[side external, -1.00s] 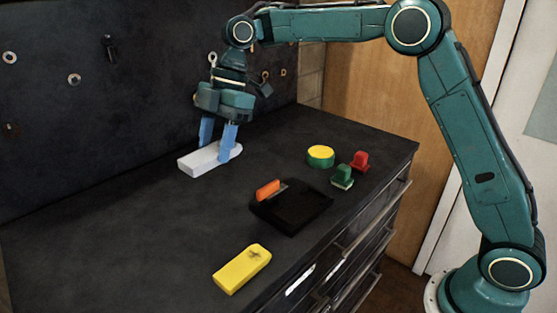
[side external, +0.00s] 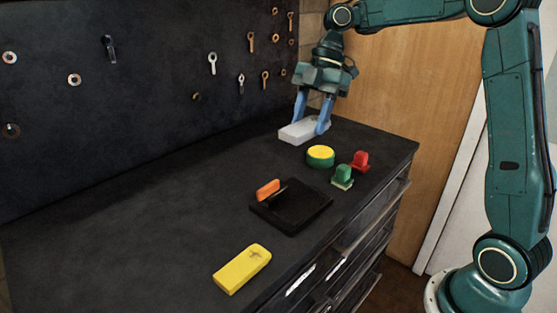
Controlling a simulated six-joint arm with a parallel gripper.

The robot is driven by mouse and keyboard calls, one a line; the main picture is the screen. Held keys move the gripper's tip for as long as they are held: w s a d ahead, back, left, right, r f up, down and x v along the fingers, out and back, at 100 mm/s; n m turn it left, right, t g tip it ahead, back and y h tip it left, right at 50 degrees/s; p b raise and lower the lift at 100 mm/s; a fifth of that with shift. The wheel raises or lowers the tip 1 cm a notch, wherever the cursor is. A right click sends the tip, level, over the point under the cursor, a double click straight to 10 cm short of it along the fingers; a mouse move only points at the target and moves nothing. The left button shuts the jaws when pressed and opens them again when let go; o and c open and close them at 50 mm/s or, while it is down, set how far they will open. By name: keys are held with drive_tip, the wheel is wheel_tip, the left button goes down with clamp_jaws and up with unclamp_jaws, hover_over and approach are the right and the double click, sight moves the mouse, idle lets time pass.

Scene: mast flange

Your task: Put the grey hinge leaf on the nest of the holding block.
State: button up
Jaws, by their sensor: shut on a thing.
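The light grey hinge leaf (side external: 301,133), a flat pale piece, is between the two blue fingers of my gripper (side external: 310,125). My gripper points down and is shut on it, at the back right of the dark bench. I cannot tell whether the leaf touches the bench top or hangs just above it. A black square block (side external: 302,212) lies nearer the front, with an orange-handled part (side external: 268,189) at its left back corner. It looks like the holding block, but its nest cannot be made out. The gripper is behind it, apart from it.
A round yellow-topped green button (side external: 320,155), a green piece (side external: 343,174) and a red piece (side external: 361,160) stand between the leaf and the bench's right edge. A yellow block (side external: 242,269) lies at the front. Tools and rings hang on the dark back wall. The bench's left is clear.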

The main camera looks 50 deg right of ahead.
hover_over(301, 207)
drive_tip(key=d, duration=0.1)
drive_tip(key=f, duration=1.5)
drive_tip(key=shift+d+f, duration=0.2)
drive_tip(key=shift+f, duration=0.15)
drive_tip(key=shift+f, duration=2.15)
drive_tip(key=shift+f, duration=0.1)
drive_tip(key=o, duration=1.3)
drive_tip(key=v, duration=1.2)
